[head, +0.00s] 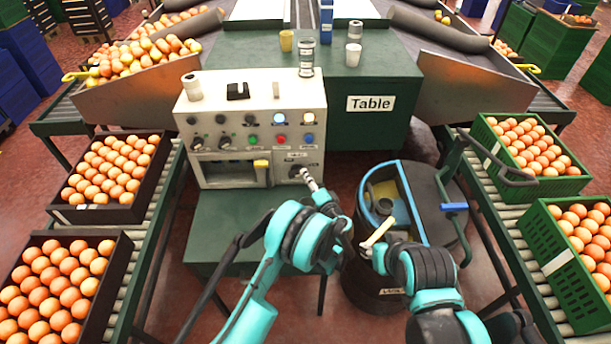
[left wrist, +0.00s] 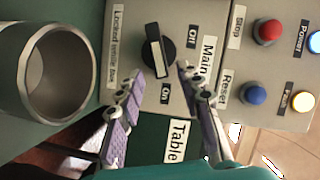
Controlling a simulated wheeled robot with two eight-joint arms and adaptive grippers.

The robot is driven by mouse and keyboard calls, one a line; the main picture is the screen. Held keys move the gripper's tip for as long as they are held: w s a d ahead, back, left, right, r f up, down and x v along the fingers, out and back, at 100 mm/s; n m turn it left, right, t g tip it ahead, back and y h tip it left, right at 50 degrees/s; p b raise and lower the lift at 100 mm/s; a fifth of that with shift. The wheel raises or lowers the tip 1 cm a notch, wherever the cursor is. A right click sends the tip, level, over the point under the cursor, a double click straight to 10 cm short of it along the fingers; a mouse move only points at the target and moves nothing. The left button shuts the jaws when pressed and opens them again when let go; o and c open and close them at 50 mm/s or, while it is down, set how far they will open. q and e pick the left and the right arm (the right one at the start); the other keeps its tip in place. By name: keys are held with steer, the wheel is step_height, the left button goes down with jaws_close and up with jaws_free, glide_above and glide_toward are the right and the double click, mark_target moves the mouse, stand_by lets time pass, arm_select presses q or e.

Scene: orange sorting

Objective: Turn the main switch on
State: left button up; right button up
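The control panel (head: 252,112) is a cream box with buttons and knobs. The main switch (left wrist: 157,52), a black rotary knob on a grey plate with "Main", "On" and "Off" labels, shows in the left wrist view; in the head view it is low on the right of the panel front. My left gripper (head: 310,181) is at the switch, and its two fingers (left wrist: 162,74) are apart, one tip on each side of the knob's near end. Contact is unclear. My right gripper (head: 374,240) is over the round bin, away from the panel; its finger opening is unclear.
A red Stop button (left wrist: 268,30) and a blue Reset button (left wrist: 255,94) sit beside the switch. A green table (head: 345,75) stands behind. A round bin (head: 440,190) stands right.

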arm_select(q)
steer(key=v, duration=0.9)
steer(key=s+a+r+n+g+h, duration=0.1)
steer(key=s+a+r+n+g, duration=0.15)
steer(key=a+r, duration=0.55)
steer(key=s+a+r+n+g, duration=0.25)
steer(key=a+r, duration=0.35)
steer(key=a, duration=0.3)
steer(key=s+a+r+n+g+h, duration=0.1)
steer(key=s+a, duration=0.3)
steer(key=s, duration=0.8)
steer(key=s+a+r+n+g+h, duration=0.2)
steer(key=s+a+n+h, duration=0.1)
steer(key=s, duration=0.9)
steer(key=shift+a+r+n+h, duration=0.15)
steer(key=shift+a+n+h, duration=0.25)
steer(key=shift+n+h, duration=0.15)
arm_select(e)
steer(key=shift+c, duration=0.3)
